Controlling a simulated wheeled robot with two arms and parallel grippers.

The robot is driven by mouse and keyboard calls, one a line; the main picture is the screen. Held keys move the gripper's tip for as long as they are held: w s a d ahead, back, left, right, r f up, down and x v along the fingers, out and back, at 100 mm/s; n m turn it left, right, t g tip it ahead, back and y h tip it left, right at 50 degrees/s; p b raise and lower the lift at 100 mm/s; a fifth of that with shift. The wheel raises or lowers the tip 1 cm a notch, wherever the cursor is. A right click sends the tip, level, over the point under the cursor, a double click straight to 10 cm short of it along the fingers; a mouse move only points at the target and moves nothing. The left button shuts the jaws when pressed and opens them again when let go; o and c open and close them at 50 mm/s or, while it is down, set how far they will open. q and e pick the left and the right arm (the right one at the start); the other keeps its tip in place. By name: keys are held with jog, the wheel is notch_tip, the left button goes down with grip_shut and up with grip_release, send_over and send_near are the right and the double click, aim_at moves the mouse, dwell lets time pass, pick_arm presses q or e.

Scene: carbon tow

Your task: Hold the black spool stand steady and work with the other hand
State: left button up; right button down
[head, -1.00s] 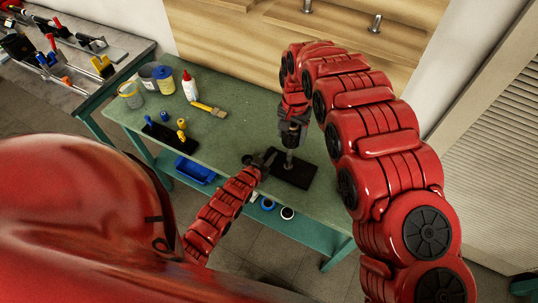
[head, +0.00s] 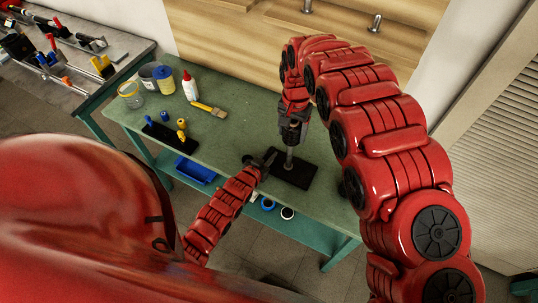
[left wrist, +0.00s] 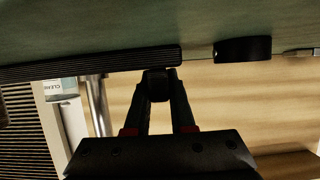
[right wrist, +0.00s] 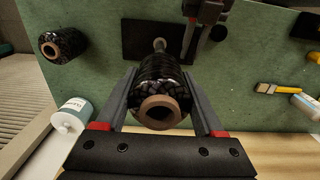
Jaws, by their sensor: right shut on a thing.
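The black spool stand (head: 300,174) lies flat on the green bench, with an upright metal post (head: 289,160). My right gripper (head: 292,138) is over the post, shut on a black spool with a brown core (right wrist: 160,85). The post (right wrist: 160,44) shows just beyond the spool; I cannot tell whether its tip is inside the core. My left gripper (head: 262,164) is low at the stand's left side. In the left wrist view, its fingertips (left wrist: 158,76) are close together at the ridged stand edge (left wrist: 95,65); whether they grip it is unclear.
A second black spool (right wrist: 62,44) and a white tub (right wrist: 72,116) stand beyond the base. A dark round piece (left wrist: 243,48) sits near my left gripper. A brush (head: 208,109), glue bottle (head: 190,86), jars and a black peg holder (head: 172,136) occupy the bench's left part.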

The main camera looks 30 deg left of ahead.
pick_arm(q)
jog(key=shift+o, duration=1.1)
jog(key=shift+s+a+f, duration=0.1)
jog(key=shift+s+f, duration=0.2)
jog(key=shift+f, duration=0.2)
jog(key=shift+w+r, duration=0.25)
jog(key=shift+r, duration=0.7)
jog(key=shift+o, duration=0.3)
jog(key=o, duration=0.9)
jog(key=shift+w+r, duration=0.1)
jog(key=shift+r, duration=0.05)
jog(key=shift+o, duration=0.2)
jog(key=shift+v, duration=4.05)
